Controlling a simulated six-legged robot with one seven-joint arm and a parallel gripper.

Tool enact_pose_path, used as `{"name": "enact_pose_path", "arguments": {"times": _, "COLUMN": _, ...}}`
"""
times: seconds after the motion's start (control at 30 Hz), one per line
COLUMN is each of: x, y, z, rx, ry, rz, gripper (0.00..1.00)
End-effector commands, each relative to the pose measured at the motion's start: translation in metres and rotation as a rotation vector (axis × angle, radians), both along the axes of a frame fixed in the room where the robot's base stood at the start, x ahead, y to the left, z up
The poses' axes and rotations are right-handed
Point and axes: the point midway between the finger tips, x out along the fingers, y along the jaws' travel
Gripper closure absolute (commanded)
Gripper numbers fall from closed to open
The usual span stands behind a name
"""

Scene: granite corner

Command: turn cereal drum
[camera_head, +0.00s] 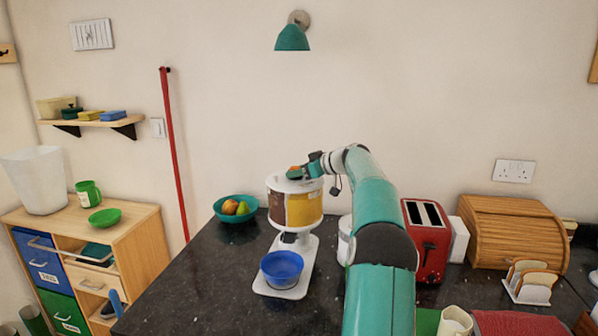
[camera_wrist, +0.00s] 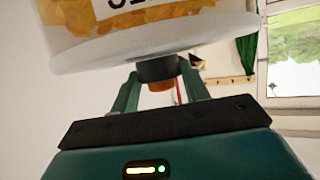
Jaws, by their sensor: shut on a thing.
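The cereal drum (camera_head: 298,210) is a round container with a white lid and sections of brown and yellow-orange cereal. It stands on a white stand (camera_head: 296,252) on the dark counter. A blue bowl (camera_head: 282,265) sits on the stand's base, below the drum. My gripper (camera_head: 300,172) is at the top of the drum. In the wrist view the drum (camera_wrist: 180,22) fills the top, its lettering cut off and upside down. There my gripper's fingers (camera_wrist: 160,84) are shut on a dark knob (camera_wrist: 157,67) with an orange end, at the lid. The finger contact is partly hidden.
A teal fruit bowl (camera_head: 226,215) stands left of the drum. A white canister (camera_head: 344,238) stands close to its right, partly behind my arm. Farther right are a red toaster (camera_head: 428,250), a wooden bread bin (camera_head: 510,235) and a toast rack (camera_head: 530,288). The front-left counter is clear.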

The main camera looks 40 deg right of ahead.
Motion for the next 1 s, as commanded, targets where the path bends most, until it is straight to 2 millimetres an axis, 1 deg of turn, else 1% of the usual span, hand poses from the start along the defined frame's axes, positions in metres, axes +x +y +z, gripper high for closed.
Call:
{"name": "enact_pose_path", "arguments": {"times": 0.03, "x": -0.0008, "y": -0.0032, "z": 0.0006, "rx": -0.003, "ry": -0.004, "rz": 0.009, "gripper": 0.95}}
{"name": "enact_pose_path", "arguments": {"times": 0.5, "x": 0.0007, "y": -0.0033, "z": 0.0, "rx": -0.003, "ry": -0.003, "rz": 0.142, "gripper": 0.95}}
{"name": "enact_pose_path", "arguments": {"times": 1.0, "x": 0.0013, "y": -0.0045, "z": 0.0003, "rx": -0.002, "ry": -0.002, "rz": 0.189, "gripper": 0.95}}
